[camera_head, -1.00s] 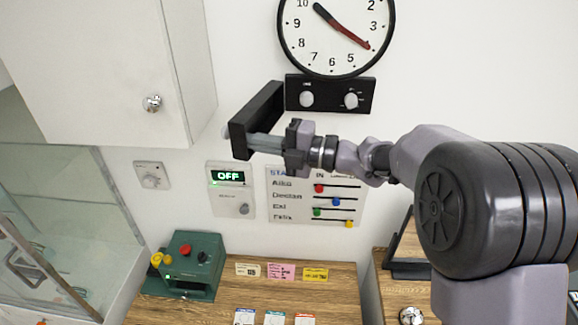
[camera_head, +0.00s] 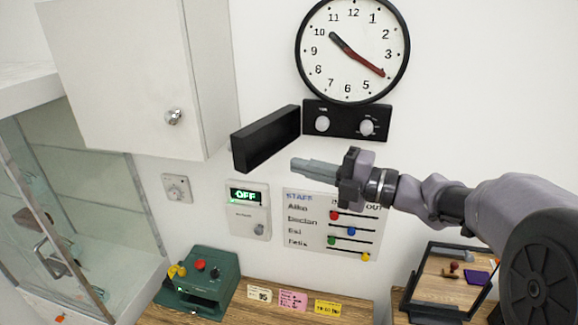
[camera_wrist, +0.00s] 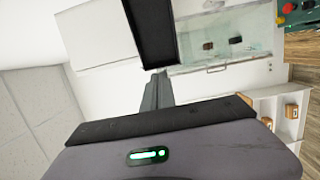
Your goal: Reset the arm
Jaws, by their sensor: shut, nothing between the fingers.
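My gripper (camera_head: 296,165) reaches in from the right in the head view, its fingers together and pointing left, with nothing between them. The tips are just right of and below a black box-like wall piece (camera_head: 265,139), with a narrow gap in the picture. In the wrist view my gripper (camera_wrist: 157,74) points up the picture towards the same black piece (camera_wrist: 150,32). I cannot tell from this view whether they touch.
A wall clock (camera_head: 352,50) hangs over a black knob panel (camera_head: 345,121). A white cabinet (camera_head: 120,75) is at left above a glass case (camera_head: 85,200). An OFF switch box (camera_head: 247,222) and a staff board (camera_head: 355,250) are below. A green device (camera_head: 205,290) stands on the wooden counter (camera_head: 245,312).

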